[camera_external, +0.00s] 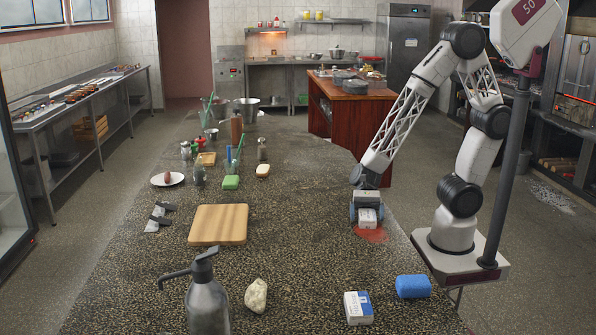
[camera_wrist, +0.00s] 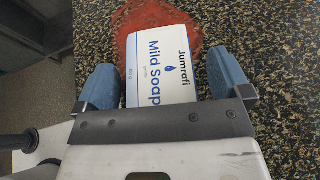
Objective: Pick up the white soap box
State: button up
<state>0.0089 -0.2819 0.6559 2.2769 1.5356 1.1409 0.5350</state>
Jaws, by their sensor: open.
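The white soap box (camera_wrist: 160,75), printed "Jumrafi Mild Soap" in blue, lies on the speckled counter in the wrist view. In the external view the white soap box (camera_external: 367,218) is at the right side of the counter, below my arm. My gripper (camera_external: 366,211) is low over the box and points down. In the wrist view my gripper (camera_wrist: 163,66) is open, with one blue finger on each side of the box. A narrow gap shows between each finger and the box. The box's near end is hidden by the gripper body.
A red patch (camera_external: 372,235) lies under and around the box. Another white-and-blue box (camera_external: 358,307) and a blue roll (camera_external: 413,286) lie nearer the camera. A wooden board (camera_external: 219,224), pump bottle (camera_external: 207,300) and pale lump (camera_external: 256,295) are to the left. The counter (camera_external: 310,225) between is clear.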

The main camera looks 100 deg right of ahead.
aim_at(367, 213)
jog(key=shift+c, duration=0.2)
jog(key=c, duration=1)
jog(key=shift+r, duration=0.2)
jog(key=shift+r, duration=0.6)
notch_tip(367, 213, up, 2)
jog(key=shift+r, duration=0.1)
jog(key=s+d, duration=0.2)
jog(key=s, duration=0.5)
jog(key=s+d+r, duration=0.1)
jog(key=s+d, duration=0.2)
jog(key=s, duration=0.5)
jog(key=shift+r, duration=0.1)
